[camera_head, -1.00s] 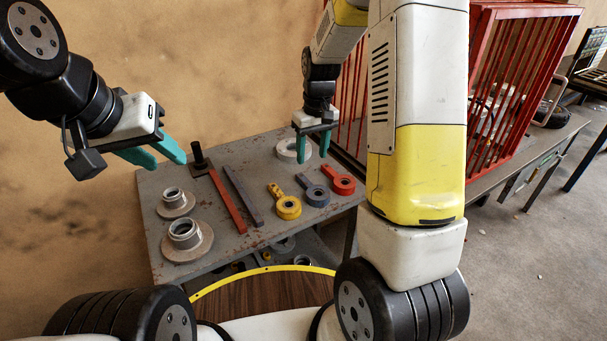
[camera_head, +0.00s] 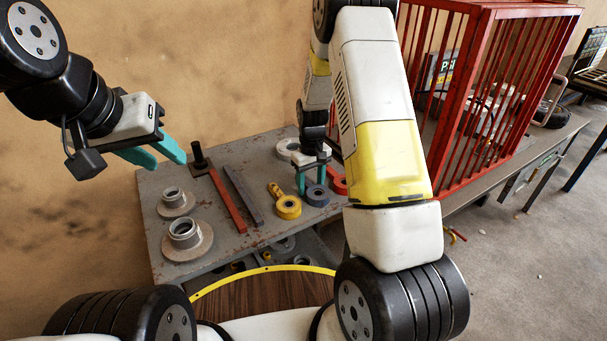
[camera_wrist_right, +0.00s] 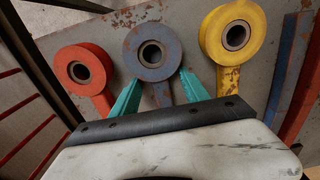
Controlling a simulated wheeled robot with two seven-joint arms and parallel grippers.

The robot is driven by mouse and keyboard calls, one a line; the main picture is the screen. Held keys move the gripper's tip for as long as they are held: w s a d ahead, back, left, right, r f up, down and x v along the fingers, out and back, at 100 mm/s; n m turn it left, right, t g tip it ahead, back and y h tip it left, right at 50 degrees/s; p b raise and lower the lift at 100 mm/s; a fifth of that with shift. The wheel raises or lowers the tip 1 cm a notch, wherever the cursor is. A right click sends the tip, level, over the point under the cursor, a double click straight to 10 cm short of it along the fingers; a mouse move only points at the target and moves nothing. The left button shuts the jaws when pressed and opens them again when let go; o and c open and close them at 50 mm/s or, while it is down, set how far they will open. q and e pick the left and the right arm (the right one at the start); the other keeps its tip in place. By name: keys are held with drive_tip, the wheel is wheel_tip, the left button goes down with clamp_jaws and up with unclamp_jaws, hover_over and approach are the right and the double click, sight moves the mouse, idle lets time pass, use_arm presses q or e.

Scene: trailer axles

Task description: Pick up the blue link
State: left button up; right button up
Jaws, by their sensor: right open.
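The blue link (camera_head: 317,196) lies on the grey table between the yellow link (camera_head: 288,206) and the red link (camera_head: 339,185). In the right wrist view the blue link (camera_wrist_right: 153,52) shows its ring, with its handle running between the teal fingers. My right gripper (camera_head: 310,184) is open and low over the blue link; its fingertips (camera_wrist_right: 160,75) lie on either side of the handle near the ring. I cannot tell whether they touch it.
The table (camera_head: 235,256) also holds a red bar (camera_head: 228,202), a blue-grey bar (camera_head: 244,195), two flanged rings (camera_head: 184,234) at left and a pale ring (camera_head: 289,147) behind. A red barred cage (camera_head: 489,100) stands to the right.

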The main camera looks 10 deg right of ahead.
clamp_jaws()
idle(1.4)
